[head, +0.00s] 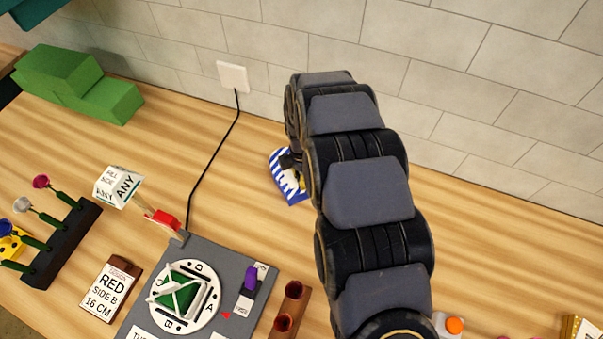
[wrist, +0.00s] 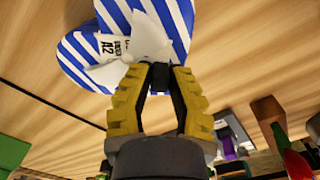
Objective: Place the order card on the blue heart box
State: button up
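The blue heart box (head: 277,164) has blue and white stripes and lies on the wooden table below the end of my arm, partly hidden. It fills the top of the wrist view (wrist: 178,20). A white order card (wrist: 113,46) with small dark lettering, including "A2", shows against its striped top among other white shapes. I cannot tell whether the card rests on the box or just above it. My gripper (wrist: 164,70) has yellow ridged fingers. Their tips are close together at the edge of the white shapes. Whether they grip the card is unclear.
A grey board (head: 210,258) with a round dial stands at the front, beside a "RED SIDE B 16 CM" card (head: 104,291). A black flower rack (head: 62,243) is at left and green blocks (head: 75,83) behind. A black cable (head: 213,146) runs down from a wall plate.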

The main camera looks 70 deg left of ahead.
jog(key=shift+o, duration=1.2)
notch_tip(320, 180, up, 12)
jog(key=shift+r, duration=0.2)
